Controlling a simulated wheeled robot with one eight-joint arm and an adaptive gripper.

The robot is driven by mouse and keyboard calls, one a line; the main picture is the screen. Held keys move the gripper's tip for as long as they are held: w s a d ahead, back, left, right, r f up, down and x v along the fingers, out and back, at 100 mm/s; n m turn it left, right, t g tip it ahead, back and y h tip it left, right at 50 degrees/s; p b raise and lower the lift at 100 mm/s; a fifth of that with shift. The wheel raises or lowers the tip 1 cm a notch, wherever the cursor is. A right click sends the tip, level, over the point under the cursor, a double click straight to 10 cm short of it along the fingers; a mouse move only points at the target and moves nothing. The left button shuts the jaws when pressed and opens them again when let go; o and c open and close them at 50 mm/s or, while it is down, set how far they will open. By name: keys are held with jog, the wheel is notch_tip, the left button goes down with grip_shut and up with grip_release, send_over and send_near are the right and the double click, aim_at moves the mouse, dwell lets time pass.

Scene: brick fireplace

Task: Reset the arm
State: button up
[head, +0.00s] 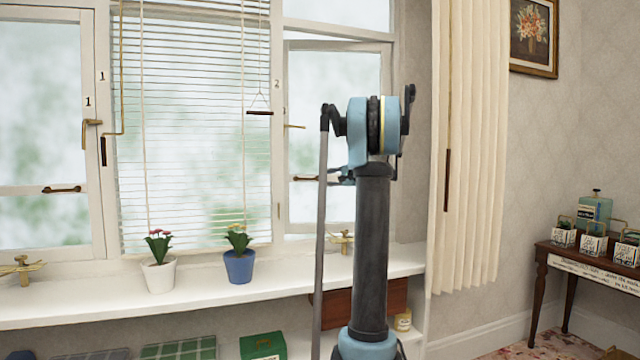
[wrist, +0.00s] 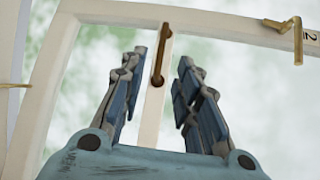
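My arm (head: 371,250) stands upright in the head view, in front of the right-hand window. Its blue upper joint (head: 357,130) is at the top. My gripper (wrist: 160,58) shows in the wrist view with its two blue-grey fingers apart and nothing held between them. In the head view my gripper is mostly hidden behind the arm.
The right casement (head: 334,130) looks ajar. A white sill (head: 200,297) bears a white flowerpot (head: 159,276) and a blue flowerpot (head: 239,267). Blinds (head: 195,120) hang left, a cream curtain (head: 472,140) right. A wooden side table (head: 585,262) stands far right.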

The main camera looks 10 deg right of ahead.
jog(key=shift+s+d, duration=0.2)
jog(key=shift+d, duration=0.05)
jog(key=s+a+f+n+g+h, duration=0.15)
jog(key=s+a+f, duration=0.35)
jog(key=s, duration=0.5)
jog(key=s+a+f+n+g+h, duration=0.1)
jog(key=s+a+f+n+g, duration=0.3)
jog(key=s, duration=0.6)
jog(key=s+a+f+n+g+h, duration=0.1)
jog(key=s+a+f, duration=0.5)
jog(key=s, duration=0.4)
jog(key=s+d+f+n+g+h, duration=0.2)
jog(key=s+d+f+h, duration=0.1)
jog(key=s+f, duration=0.8)
jog(key=s+d+f+n+g+h, duration=0.2)
jog(key=s+f, duration=0.9)
jog(key=s, duration=0.6)
jog(key=shift+s+d+n+h, duration=0.15)
jog(key=shift+d+n+h, duration=0.45)
jog(key=shift+h, duration=0.45)
jog(key=shift+f, duration=0.1)
